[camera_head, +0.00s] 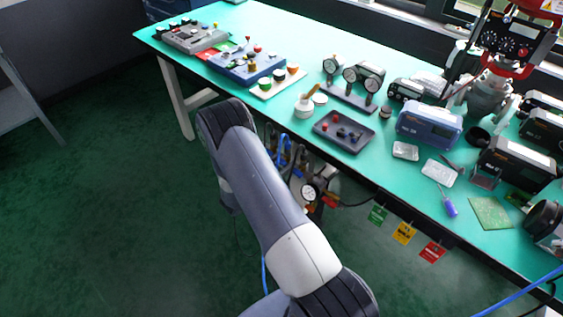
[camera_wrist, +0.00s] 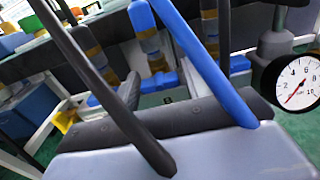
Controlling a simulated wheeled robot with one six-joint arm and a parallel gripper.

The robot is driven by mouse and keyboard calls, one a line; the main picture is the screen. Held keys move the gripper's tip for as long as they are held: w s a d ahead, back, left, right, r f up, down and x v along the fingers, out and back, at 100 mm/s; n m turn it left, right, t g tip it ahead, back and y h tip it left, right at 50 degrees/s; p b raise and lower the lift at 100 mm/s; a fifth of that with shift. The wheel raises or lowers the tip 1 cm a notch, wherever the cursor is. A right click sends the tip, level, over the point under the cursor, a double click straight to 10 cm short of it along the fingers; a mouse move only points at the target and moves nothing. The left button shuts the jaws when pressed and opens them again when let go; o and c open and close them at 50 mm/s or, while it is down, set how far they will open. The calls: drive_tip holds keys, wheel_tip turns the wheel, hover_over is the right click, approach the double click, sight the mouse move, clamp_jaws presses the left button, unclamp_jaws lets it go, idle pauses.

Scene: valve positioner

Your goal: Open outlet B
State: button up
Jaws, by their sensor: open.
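My gripper (camera_wrist: 161,88) shows in the wrist view, with its two grey fingers apart and nothing seen held between them. Between and beyond the fingers is a grey panel (camera_wrist: 152,100) with a small dark mark that looks like a "B". Blue fittings with brass bands (camera_wrist: 146,35) stand behind it. I cannot tell which is the outlet B valve, or whether it is open. A blue hose (camera_wrist: 205,60) and a black hose (camera_wrist: 95,80) cross in front of the gripper. In the head view my gripper is hidden behind my arm.
A round gauge (camera_wrist: 297,84) stands to the right in the wrist view; it also shows below the table edge in the head view (camera_head: 309,192). Coloured tags (camera_head: 404,233) hang from the green-topped table (camera_head: 300,57). Open floor (camera_head: 100,200) lies to the left.

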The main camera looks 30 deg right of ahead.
drive_tip(key=shift+c, duration=0.2)
drive_tip(key=c, duration=0.7)
drive_tip(key=shift+o, duration=0.2)
drive_tip(key=shift+f+m+b, duration=0.2)
drive_tip(key=shift+m+b, duration=0.2)
drive_tip(key=shift+b, duration=0.3)
drive_tip(key=shift+r+m+b, duration=0.15)
drive_tip(key=shift+m+b, duration=0.25)
drive_tip(key=o, duration=0.7)
drive_tip(key=v, duration=1)
drive_tip(key=shift+a+b, duration=0.4)
drive_tip(key=shift+s, duration=0.15)
